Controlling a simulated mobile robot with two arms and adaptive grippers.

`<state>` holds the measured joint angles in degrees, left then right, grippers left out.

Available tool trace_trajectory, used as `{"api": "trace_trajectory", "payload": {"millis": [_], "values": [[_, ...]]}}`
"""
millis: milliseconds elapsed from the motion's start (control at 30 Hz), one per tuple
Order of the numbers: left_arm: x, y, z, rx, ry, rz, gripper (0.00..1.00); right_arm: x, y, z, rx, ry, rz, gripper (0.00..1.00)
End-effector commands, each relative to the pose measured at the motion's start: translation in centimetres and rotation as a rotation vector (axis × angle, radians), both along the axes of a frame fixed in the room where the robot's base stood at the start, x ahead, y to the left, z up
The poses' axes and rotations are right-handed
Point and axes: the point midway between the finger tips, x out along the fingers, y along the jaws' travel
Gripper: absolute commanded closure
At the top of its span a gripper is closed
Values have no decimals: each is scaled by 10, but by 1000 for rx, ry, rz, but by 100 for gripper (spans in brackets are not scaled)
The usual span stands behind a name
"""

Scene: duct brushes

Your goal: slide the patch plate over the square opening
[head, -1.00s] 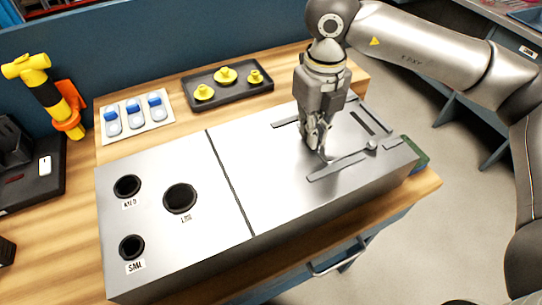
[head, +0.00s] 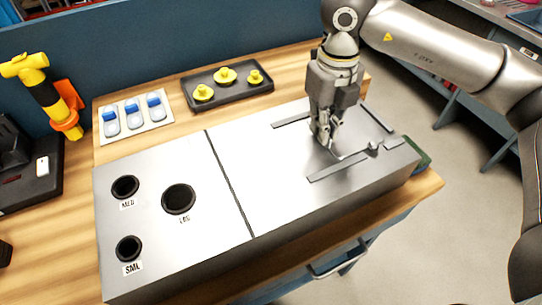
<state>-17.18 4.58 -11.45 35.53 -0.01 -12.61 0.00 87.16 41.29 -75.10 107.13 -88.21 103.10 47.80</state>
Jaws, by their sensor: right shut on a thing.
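My right gripper (head: 326,146) points down at the right half of the grey metal duct box and is shut on the patch plate. The plate is the same grey as the duct top, so its edges are hard to tell, and the fingers hide its grip. It lies between a back rail (head: 291,119) and a front rail (head: 337,167). No dark part of the square opening shows; the plate or my gripper covers that spot. My left gripper is not in view.
The duct's left half (head: 222,221) has several round holes, labelled MED, LRG and SML. A dark tray (head: 234,95) with yellow knobbed parts and a pale board (head: 137,129) with blue-topped pieces sit behind. A small knob (head: 372,146) stands beside the front rail.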

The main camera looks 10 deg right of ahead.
Motion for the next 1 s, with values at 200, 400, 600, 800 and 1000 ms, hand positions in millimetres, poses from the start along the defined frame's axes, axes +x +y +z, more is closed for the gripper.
{"api": "trace_trajectory", "payload": {"millis": [200, 400, 600, 800, 1000], "values": [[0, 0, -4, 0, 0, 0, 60, 3, -8, -1, 1, 0, -2, 100], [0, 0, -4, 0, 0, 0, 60, 3, -10, 0, 1, 0, 0, 100], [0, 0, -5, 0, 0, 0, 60, 3, -10, 0, 1, 0, -1, 100], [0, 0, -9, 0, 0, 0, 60, 5, -15, -1, 1, 0, -2, 100], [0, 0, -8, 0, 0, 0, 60, 5, -15, 0, 0, 1, -1, 100]]}}
